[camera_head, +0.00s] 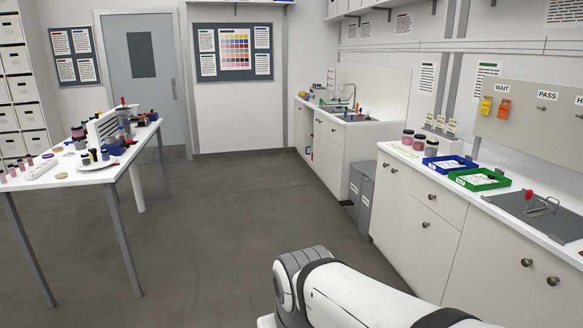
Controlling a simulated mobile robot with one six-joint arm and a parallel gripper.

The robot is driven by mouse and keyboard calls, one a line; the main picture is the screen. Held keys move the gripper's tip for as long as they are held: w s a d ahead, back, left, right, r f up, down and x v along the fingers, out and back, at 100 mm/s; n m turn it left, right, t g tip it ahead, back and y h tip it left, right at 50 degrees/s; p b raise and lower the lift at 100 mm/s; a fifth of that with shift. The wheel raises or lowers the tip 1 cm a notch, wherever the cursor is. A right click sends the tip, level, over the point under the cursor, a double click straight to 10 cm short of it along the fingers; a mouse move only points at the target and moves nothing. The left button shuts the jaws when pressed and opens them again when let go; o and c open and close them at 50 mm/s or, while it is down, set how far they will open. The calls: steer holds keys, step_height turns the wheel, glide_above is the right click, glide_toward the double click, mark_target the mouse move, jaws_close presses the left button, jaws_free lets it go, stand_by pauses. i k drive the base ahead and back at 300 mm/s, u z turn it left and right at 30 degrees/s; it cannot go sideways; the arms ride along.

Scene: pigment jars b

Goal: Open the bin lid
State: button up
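A grey bin (360,192) stands on the floor at the end of the right-hand counter, beside the white cabinets. Its top (363,168) looks flat and closed, but it is small in the picture. A small dark piece (346,203) sticks out low at its front left. White and grey links of my arm reach in from the bottom edge, well nearer than the bin. My gripper is not in view, so its state and anything in it are hidden.
A white table (45,178) crowded with jars stands at left. The right counter holds jars (407,137), a blue tray (449,163), a green tray (479,179) and a grey plate with a metal handle (543,207). A sink counter (347,122) stands behind. The middle floor is clear.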

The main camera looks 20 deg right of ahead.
mark_target(369, 165)
steer(key=z, duration=0.2)
steer(key=i, duration=0.6)
steer(key=z, duration=0.55)
steer(key=i, duration=1.6)
steer(key=z, duration=0.65)
steer(key=i, duration=1.8)
steer(key=u, duration=0.5)
steer(key=i, duration=2.05)
steer(key=u, duration=0.5)
